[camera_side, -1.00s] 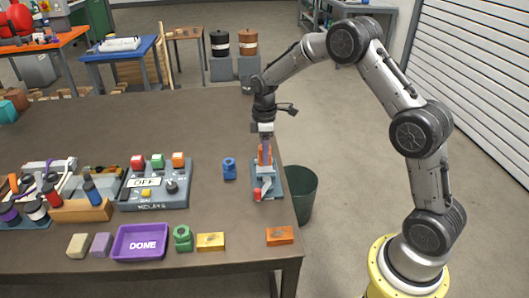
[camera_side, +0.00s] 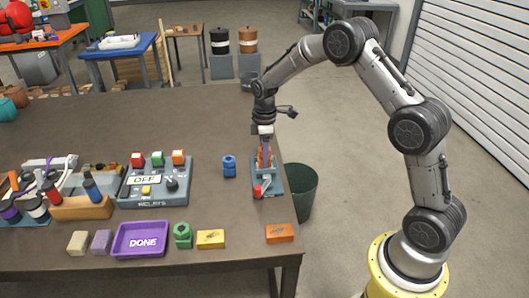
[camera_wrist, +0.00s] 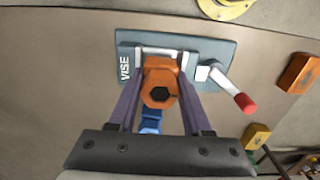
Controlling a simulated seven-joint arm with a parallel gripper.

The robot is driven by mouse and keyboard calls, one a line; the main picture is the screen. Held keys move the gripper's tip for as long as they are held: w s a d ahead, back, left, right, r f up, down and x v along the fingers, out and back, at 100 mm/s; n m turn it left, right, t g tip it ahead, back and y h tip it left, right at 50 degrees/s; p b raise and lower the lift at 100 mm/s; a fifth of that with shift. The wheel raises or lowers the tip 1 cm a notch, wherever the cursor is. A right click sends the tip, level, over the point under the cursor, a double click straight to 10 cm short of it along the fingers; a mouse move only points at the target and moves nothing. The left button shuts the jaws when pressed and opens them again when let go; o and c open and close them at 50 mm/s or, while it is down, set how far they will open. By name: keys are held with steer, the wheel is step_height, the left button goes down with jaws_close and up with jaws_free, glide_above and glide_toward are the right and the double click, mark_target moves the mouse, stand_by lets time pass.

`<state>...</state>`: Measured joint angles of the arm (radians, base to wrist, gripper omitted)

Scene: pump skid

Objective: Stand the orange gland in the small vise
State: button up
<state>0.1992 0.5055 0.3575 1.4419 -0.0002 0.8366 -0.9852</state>
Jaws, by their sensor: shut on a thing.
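The orange gland (camera_side: 264,158) is upright at the small vise (camera_side: 267,186). In the wrist view the gland (camera_wrist: 160,82) shows its hexagonal top with a dark hole, between the two fingers of my gripper (camera_wrist: 160,76). My gripper is shut on it from above; it also shows in the side view (camera_side: 265,149). The vise's blue-grey base (camera_wrist: 215,55), marked VISE, has pale metal jaws beside the gland and a red-tipped handle (camera_wrist: 244,102). The gland's lower end is hidden, so I cannot tell whether it touches the vise floor.
A blue nut-like part (camera_side: 229,166) stands left of the vise. An orange block (camera_side: 280,233) lies at the front edge. The relay box (camera_side: 155,183), purple DONE tray (camera_side: 141,239), green part (camera_side: 183,235) and yellow block (camera_side: 210,239) are further left. The table behind is clear.

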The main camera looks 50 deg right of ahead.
steer(key=shift+f, duration=0.35)
steer(key=o, duration=1.1)
steer(key=shift+c, duration=0.2)
steer(key=shift+o, duration=1)
steer(key=shift+s+f, duration=0.1)
